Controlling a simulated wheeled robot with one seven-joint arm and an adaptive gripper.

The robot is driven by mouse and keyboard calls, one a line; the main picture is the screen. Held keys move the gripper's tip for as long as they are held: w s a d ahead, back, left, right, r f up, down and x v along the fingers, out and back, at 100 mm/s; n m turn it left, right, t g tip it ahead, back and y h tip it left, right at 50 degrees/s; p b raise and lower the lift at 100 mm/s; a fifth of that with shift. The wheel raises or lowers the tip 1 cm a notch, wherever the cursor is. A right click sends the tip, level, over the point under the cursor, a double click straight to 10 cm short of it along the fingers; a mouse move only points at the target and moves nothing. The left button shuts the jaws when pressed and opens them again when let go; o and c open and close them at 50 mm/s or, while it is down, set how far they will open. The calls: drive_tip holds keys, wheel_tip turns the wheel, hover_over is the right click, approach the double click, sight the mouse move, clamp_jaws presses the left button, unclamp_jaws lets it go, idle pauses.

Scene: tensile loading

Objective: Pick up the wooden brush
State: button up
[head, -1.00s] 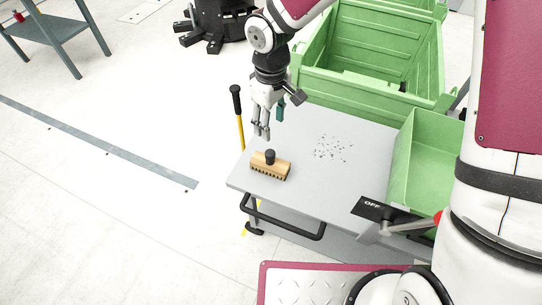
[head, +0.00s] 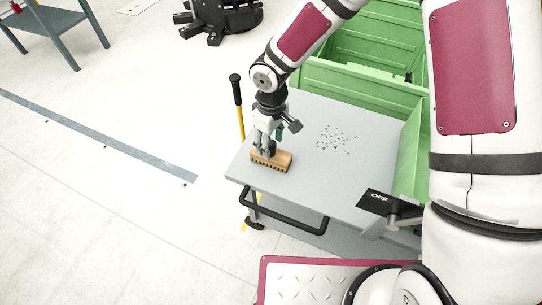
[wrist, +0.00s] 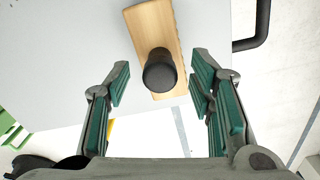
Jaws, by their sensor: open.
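The wooden brush (head: 276,162) lies on the grey table near its left front edge, bristles down. Its black knob handle points up; in the wrist view the knob (wrist: 159,70) stands in front of the wooden block (wrist: 152,28). My gripper (head: 268,147) is low over the brush, with its fingers around the knob in the head view. In the wrist view my gripper (wrist: 160,88) is open, one green-padded finger on each side of the knob, with gaps on both sides. The fingertips partly hide the knob in the head view.
The grey table (head: 300,195) has dark scattered bits (head: 337,139) right of the brush. A black handle rail (head: 285,218) runs along its front. A yellow-and-black pole (head: 238,105) stands at its left edge. Green bins (head: 360,90) stand behind and to the right.

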drive_tip(key=shift+f, duration=0.75)
clamp_jaws()
drive_tip(key=shift+r, duration=0.15)
drive_tip(key=shift+r, duration=0.45)
wheel_tip(320, 180, up, 3)
drive_tip(key=shift+s+a+f+p, duration=0.1)
drive_tip(key=shift+s+a+p, duration=0.05)
drive_tip(key=shift+p, duration=0.4)
drive_tip(key=s+a+r, duration=0.1)
drive_tip(key=s+a, duration=0.8)
drive_tip(key=s, duration=0.3)
drive_tip(key=shift+a, duration=0.35)
drive_tip(key=shift+s, duration=0.1)
